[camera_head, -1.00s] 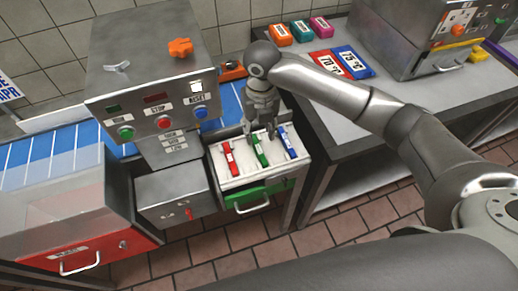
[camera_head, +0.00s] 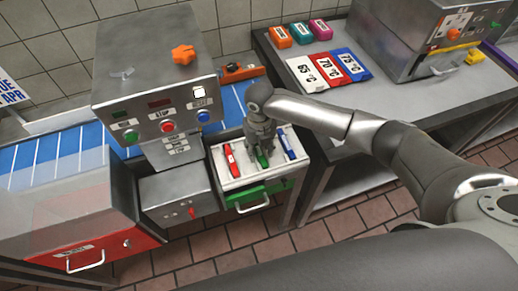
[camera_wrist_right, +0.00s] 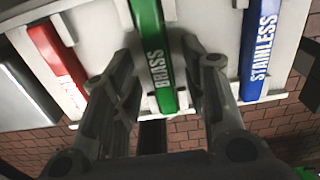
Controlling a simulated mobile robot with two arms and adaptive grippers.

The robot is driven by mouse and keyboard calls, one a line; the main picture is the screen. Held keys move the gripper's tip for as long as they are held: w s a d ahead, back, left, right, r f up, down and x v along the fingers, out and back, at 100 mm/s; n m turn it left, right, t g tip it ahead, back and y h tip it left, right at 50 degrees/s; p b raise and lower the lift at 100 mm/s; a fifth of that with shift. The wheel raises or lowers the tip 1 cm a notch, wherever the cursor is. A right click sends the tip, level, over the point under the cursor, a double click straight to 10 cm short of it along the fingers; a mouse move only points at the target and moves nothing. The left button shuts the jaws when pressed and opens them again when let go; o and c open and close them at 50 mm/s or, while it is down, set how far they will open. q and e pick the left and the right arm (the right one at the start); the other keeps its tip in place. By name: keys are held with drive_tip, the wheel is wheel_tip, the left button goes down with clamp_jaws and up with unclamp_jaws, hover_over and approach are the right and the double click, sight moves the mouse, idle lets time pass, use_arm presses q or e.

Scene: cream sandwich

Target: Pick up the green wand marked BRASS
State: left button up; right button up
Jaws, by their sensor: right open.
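The green wand marked BRASS (camera_wrist_right: 160,70) lies in the open drawer (camera_head: 222,178), between a red wand (camera_head: 230,160) and a blue wand (camera_head: 287,144). The green wand also shows in the head view (camera_head: 262,159), partly hidden by my gripper. In the wrist view the red wand (camera_wrist_right: 58,65) is on the left and the blue wand marked STAINLESS (camera_wrist_right: 260,50) is on the right. My right gripper (camera_wrist_right: 160,105) is open, with one finger on each side of the green wand. I cannot tell whether the fingers touch it. My left gripper is not in view.
The drawer has a green front with a handle (camera_head: 254,205). A steel machine with buttons (camera_head: 160,90) stands left of it. A table at the right holds 65, 70 and 75 °C cards (camera_head: 328,68). A red-front drawer (camera_head: 100,252) is at the lower left.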

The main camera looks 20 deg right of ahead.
drive_tip(key=shift+f, duration=0.1)
drive_tip(key=shift+c, duration=0.3)
clamp_jaws()
